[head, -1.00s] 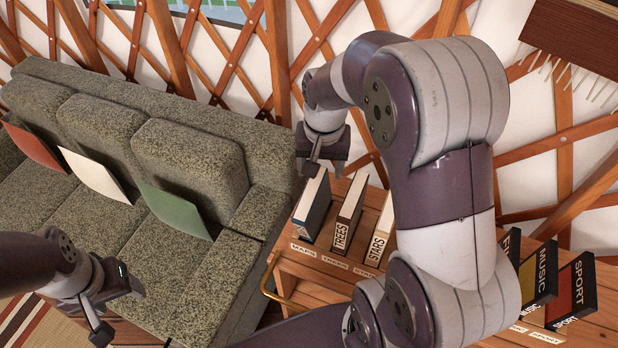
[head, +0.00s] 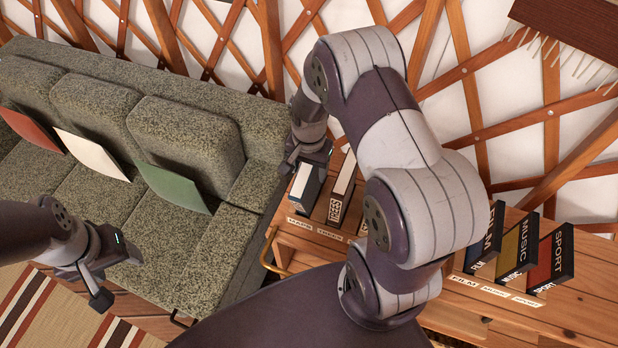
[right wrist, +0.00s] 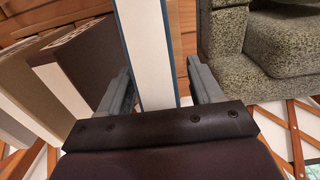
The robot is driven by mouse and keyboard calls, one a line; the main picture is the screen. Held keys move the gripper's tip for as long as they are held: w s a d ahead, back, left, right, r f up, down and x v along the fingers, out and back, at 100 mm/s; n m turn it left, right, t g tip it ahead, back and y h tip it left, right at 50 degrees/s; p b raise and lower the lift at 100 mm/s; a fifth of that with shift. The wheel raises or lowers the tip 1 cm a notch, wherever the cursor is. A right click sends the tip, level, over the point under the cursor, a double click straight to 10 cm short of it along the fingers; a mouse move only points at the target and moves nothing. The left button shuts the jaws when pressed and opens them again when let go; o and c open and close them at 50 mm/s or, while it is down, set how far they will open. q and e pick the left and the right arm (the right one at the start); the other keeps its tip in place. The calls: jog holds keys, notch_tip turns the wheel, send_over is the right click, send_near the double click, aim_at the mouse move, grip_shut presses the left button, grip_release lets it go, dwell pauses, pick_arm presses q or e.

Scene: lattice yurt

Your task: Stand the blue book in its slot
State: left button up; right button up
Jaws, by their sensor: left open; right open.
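The blue book (head: 304,190) stands upright at the left end of the wooden shelf top, behind a small name label (head: 299,222). Its white page edge faces up and its cover is dark blue. My right gripper (head: 305,163) is at its top, coming from behind. In the right wrist view the blue book (right wrist: 147,45) passes between the two open fingers, with a gap on each side. My left gripper (head: 116,275) is open and empty in front of the sofa, far from the book.
The brown TREES book (head: 342,190) stands close to the right of the blue book. My right arm hides the place beyond it. FILM (head: 484,240), MUSIC (head: 517,248) and SPORT (head: 551,258) books stand further right. A grey sofa (head: 180,140) adjoins the shelf on the left.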

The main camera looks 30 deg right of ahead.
jog(key=c, duration=1.2)
grip_shut()
